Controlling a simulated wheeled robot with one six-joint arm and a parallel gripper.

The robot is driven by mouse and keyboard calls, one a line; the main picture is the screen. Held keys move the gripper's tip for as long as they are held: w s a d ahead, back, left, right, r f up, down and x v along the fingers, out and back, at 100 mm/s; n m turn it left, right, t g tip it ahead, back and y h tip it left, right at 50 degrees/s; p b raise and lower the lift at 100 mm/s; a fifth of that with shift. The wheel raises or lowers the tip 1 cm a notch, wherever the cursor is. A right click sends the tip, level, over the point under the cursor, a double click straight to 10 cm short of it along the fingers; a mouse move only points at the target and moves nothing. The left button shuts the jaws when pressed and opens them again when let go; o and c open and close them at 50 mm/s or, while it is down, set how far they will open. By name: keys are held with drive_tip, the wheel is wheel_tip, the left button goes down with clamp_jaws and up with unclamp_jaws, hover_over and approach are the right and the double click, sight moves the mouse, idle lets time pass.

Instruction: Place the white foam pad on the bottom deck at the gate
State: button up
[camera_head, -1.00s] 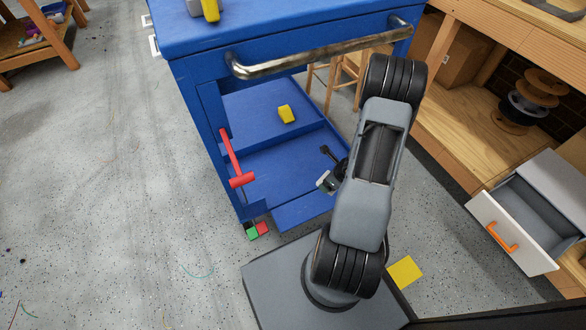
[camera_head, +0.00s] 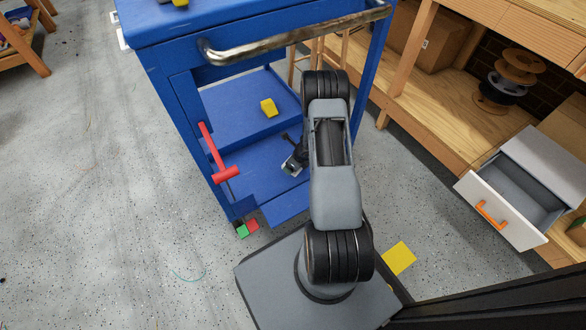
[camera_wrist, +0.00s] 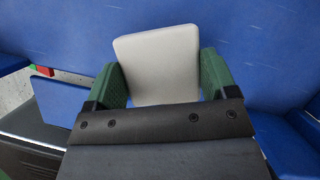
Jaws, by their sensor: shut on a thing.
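The white foam pad (camera_wrist: 158,62) is held between the green fingers of my gripper (camera_wrist: 163,78) in the wrist view. The blue bottom deck (camera_wrist: 262,50) fills the background behind it. In the head view my gripper (camera_head: 292,166) is low inside the blue cart, over the bottom deck (camera_head: 247,186); my arm partly hides it, and the pad is hard to make out there. A blue flap (camera_head: 283,206) lies lowered at the gate, the deck's near open edge. I cannot tell whether the pad touches the deck.
A red handle (camera_head: 217,158) stands at the gate's left side. A yellow block (camera_head: 268,108) sits on a raised blue level farther in. The cart's metal push bar (camera_head: 290,40) crosses above the opening. An open drawer (camera_head: 515,200) and wooden bench are at right.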

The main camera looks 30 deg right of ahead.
drive_tip(key=shift+w+f+b, duration=0.2)
drive_tip(key=shift+f+b, duration=0.6)
drive_tip(key=shift+f, duration=1)
drive_tip(key=shift+f, duration=0.15)
drive_tip(key=o, duration=0.8)
